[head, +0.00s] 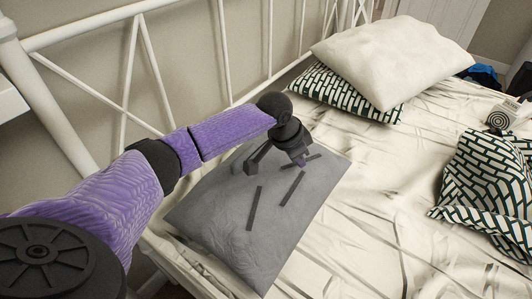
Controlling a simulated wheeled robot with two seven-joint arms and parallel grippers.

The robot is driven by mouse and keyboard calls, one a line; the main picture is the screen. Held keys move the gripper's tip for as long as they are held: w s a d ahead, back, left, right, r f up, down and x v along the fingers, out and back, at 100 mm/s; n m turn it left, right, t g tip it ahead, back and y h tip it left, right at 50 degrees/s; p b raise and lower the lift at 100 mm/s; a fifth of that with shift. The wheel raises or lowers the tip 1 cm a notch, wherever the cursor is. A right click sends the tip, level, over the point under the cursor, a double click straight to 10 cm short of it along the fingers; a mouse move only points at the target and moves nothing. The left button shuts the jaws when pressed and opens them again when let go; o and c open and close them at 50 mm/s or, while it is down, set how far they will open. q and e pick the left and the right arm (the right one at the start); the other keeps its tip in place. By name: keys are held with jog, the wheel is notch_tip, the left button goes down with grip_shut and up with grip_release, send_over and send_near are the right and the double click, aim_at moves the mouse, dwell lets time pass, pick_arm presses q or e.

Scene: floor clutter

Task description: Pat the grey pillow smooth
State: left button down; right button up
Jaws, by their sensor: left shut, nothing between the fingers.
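The grey pillow (228,225) lies flat on the near left part of the bed, beside the white metal rail. Its surface shows faint creases. Dark narrow bars (255,208) show on it; I cannot tell if they are print or separate pieces. My left gripper (299,160) is over the far part of the pillow, pointing down, shut and empty. I cannot tell whether it touches the cloth. My left arm hides part of the pillow's left edge. My right gripper is not in view.
The white bed frame (132,80) runs along the left and back. A white pillow (388,58) rests on a green-patterned one (328,92).

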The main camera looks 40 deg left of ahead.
pick_arm(q)
jog(key=shift+f, duration=0.15)
dwell(0.5)
jog(key=shift+f, duration=0.4)
jog(key=shift+f+b, duration=0.4)
jog(key=shift+f, duration=0.25)
